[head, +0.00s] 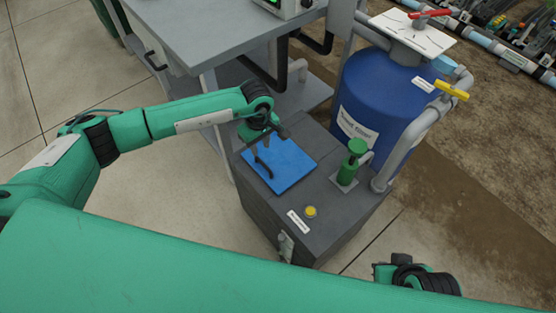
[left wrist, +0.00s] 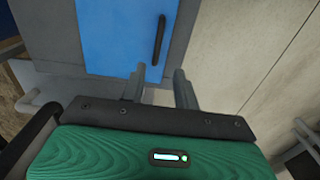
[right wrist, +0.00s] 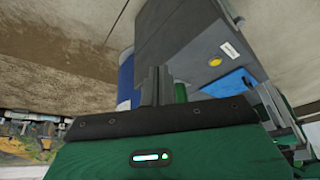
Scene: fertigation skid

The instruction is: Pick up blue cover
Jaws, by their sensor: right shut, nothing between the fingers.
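The blue cover (head: 290,167) is a flat square plate with a dark bar handle (head: 264,168), lying on top of the grey box (head: 330,200). My left gripper (head: 277,133) is above the cover's far edge. In the left wrist view its fingers (left wrist: 159,85) are apart with nothing between them; the blue cover (left wrist: 105,35) and its upright handle (left wrist: 159,38) lie ahead, beyond the fingertips.
A green hand pump (head: 354,160) and a yellow button (head: 310,211) sit on the box top. A blue tank (head: 372,100) with grey pipes stands behind on the right. A grey table (head: 215,30) is behind on the left. Tiled floor (head: 190,200) is open at the left.

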